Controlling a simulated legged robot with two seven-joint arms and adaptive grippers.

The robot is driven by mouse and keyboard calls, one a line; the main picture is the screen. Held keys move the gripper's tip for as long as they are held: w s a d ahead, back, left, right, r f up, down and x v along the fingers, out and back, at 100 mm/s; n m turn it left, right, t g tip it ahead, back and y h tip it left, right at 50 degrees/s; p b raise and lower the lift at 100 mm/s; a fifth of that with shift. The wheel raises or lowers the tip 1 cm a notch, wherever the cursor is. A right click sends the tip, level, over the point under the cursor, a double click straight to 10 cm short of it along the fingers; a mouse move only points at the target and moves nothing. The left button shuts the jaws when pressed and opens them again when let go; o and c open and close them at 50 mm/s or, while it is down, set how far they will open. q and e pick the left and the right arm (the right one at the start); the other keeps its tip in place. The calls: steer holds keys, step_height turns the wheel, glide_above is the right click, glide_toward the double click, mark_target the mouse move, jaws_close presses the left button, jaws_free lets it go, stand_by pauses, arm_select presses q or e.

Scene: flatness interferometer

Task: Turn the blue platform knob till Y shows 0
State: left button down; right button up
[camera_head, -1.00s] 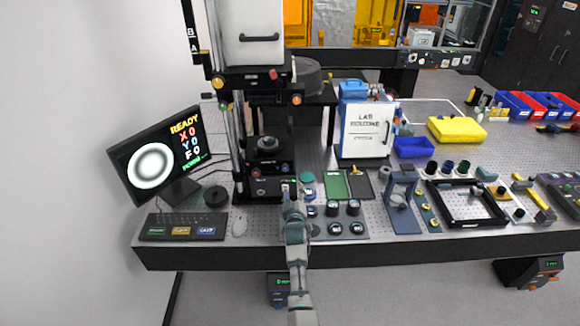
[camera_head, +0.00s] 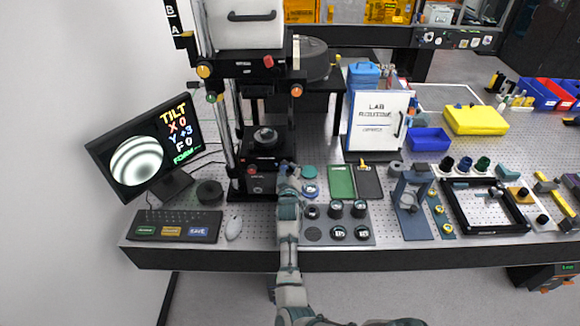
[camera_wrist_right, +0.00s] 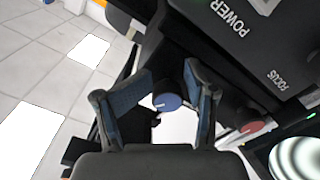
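The blue platform knob (camera_wrist_right: 167,101) shows in the right wrist view between the two fingertips of my right gripper (camera_wrist_right: 169,82). The left finger is close against it; whether both fingers touch it is unclear. In the head view my right gripper (camera_head: 287,177) is at the front of the black interferometer base (camera_head: 240,191), right of the red knob (camera_head: 254,170), and hides the blue knob. The monitor (camera_head: 140,160) reads TILT, X 0, Y +3, F 0, beside tilted curved fringes. My left gripper is not in view.
The red knob also shows in the right wrist view (camera_wrist_right: 252,127), close right of the fingers.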

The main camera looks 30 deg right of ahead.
mark_target(283, 166)
steer(key=shift+a+r, duration=0.3)
steer(key=shift+a, duration=0.1)
steer(key=c, duration=0.4)
steer(key=shift+a+r, duration=0.3)
steer(key=shift+a, duration=0.35)
steer(key=shift+c, duration=0.4)
steer(key=shift+s+a+r, duration=0.1)
steer(key=shift+a+r, duration=0.05)
steer(key=shift+a, duration=0.05)
steer(key=shift+c, duration=0.2)
steer(key=shift+a+t, duration=0.2)
steer(key=shift+t, duration=0.1)
jaws_close()
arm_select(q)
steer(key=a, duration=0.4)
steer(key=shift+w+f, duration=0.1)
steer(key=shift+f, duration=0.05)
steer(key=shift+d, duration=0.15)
arm_select(e)
steer(key=shift+d, duration=0.25)
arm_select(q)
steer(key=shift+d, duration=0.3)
arm_select(e)
steer(key=shift+r, duration=0.1)
steer(key=shift+d, duration=0.1)
